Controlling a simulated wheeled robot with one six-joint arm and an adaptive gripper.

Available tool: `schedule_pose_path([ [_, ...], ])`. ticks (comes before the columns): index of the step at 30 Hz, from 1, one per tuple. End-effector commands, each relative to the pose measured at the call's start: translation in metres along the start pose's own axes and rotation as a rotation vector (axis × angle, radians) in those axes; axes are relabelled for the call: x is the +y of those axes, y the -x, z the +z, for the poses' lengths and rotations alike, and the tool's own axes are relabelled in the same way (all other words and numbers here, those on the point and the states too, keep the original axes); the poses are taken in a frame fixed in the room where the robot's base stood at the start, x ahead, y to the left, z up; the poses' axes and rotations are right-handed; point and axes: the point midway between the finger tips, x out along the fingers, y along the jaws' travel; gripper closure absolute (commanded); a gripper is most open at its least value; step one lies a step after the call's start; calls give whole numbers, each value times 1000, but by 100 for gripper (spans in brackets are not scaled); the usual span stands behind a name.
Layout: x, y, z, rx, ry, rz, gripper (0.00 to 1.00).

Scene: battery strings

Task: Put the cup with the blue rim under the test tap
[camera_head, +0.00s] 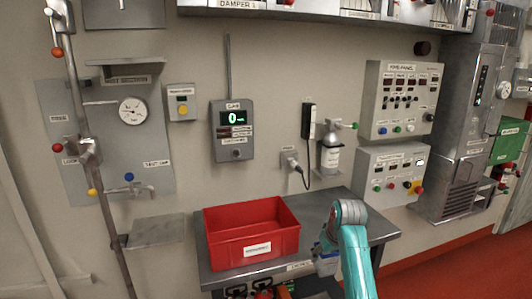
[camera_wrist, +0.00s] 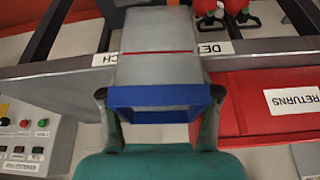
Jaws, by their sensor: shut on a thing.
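The cup with the blue rim (camera_wrist: 162,98) is held in my gripper (camera_wrist: 160,110), with a finger on each side of the rim. Its body is grey with a thin red line. In the head view the cup (camera_head: 326,264) shows small and partly hidden by my arm, at the bench's front edge, right of the red bin. The test tap (camera_head: 138,188) has a blue handle and is on a grey wall panel at the left, far from my gripper. A small metal shelf (camera_head: 157,231) is below the tap.
A red returns bin (camera_head: 250,257) stands on the grey bench (camera_head: 345,204); it also shows in the wrist view (camera_wrist: 270,105). A vertical pipe (camera_head: 105,200) runs left of the tap. Control boxes (camera_head: 400,100) hang on the wall at the right.

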Motion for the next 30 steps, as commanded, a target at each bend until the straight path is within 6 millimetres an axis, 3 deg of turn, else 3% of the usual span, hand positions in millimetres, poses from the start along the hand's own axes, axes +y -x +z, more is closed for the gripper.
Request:
schedule_pose_path([
  [6,-9,-55,61,-7,-43,14,67],
  [15,-23,-115,153,-7,-102,39,67],
  [24,-40,-155,250,-6,-155,65,67],
  [30,-51,-169,310,-3,-186,79,67],
])
